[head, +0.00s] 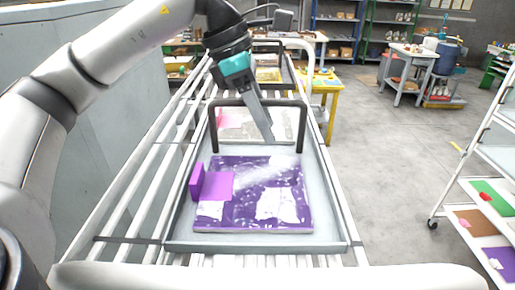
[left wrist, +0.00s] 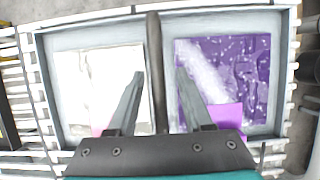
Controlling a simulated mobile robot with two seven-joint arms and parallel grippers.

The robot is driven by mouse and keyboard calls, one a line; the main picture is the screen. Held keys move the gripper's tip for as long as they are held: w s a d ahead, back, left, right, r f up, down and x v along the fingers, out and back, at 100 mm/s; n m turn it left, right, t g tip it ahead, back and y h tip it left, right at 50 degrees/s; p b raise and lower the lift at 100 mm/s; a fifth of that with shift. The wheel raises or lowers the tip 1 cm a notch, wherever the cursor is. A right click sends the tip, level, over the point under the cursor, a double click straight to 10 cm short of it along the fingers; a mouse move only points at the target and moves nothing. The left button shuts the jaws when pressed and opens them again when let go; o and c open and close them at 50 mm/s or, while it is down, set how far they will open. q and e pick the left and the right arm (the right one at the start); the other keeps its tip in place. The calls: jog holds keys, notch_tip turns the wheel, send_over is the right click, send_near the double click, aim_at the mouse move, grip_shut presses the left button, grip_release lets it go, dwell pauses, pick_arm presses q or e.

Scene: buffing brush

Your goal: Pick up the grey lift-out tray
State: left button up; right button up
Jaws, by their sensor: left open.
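The grey lift-out tray (head: 335,200) sits on a white slatted rack, with a dark arched handle (head: 228,103) across its middle. Its near part holds a speckled purple panel (head: 280,180) with pale patches. Its far part holds a whitish panel (head: 235,122) with a pink patch. My left gripper (head: 268,138) is open at the handle, fingers pointing down. In the left wrist view the handle bar (left wrist: 154,40) runs between the two spread fingers (left wrist: 160,76), with a gap on each side. My right gripper is out of view.
A purple block (head: 196,181) stands at the tray's left side. Another tray (head: 268,75) lies farther along the rack (head: 125,218). A grey wall or panel is close on the left. A shelf cart (head: 490,205) stands at the right, with open floor between.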

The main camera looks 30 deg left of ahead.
pick_arm(q)
jog(key=shift+f, duration=0.15)
grip_shut()
dwell(0.5)
dwell(1.0)
